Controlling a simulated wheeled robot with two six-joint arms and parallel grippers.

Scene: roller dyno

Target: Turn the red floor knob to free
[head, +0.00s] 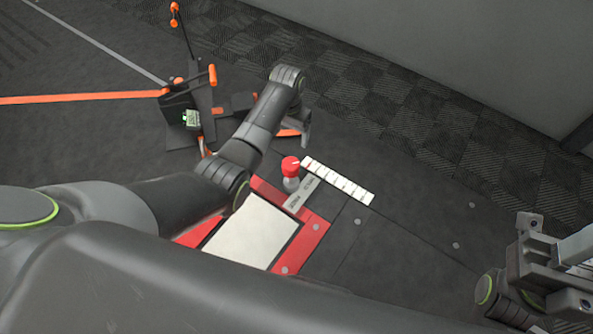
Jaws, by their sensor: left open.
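The red knob (290,165) stands on a short grey post at the top edge of a red-framed floor plate (313,232). A pale label strip (302,192) lies beside it; its lettering is too small to read. A pale mark shows on the knob, but I cannot tell which setting it points to. My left gripper (304,134) is open, above and slightly right of the knob in the picture, apart from it. My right gripper (562,268) is at the lower right, far from the knob; its jaws are unclear.
A white segmented strip (338,181) runs right from the knob. A black and orange device (190,110) with an upright rod stands at the upper left, close to my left arm. An orange floor line (75,98) leads to it. A grey wall (450,50) bounds the upper right.

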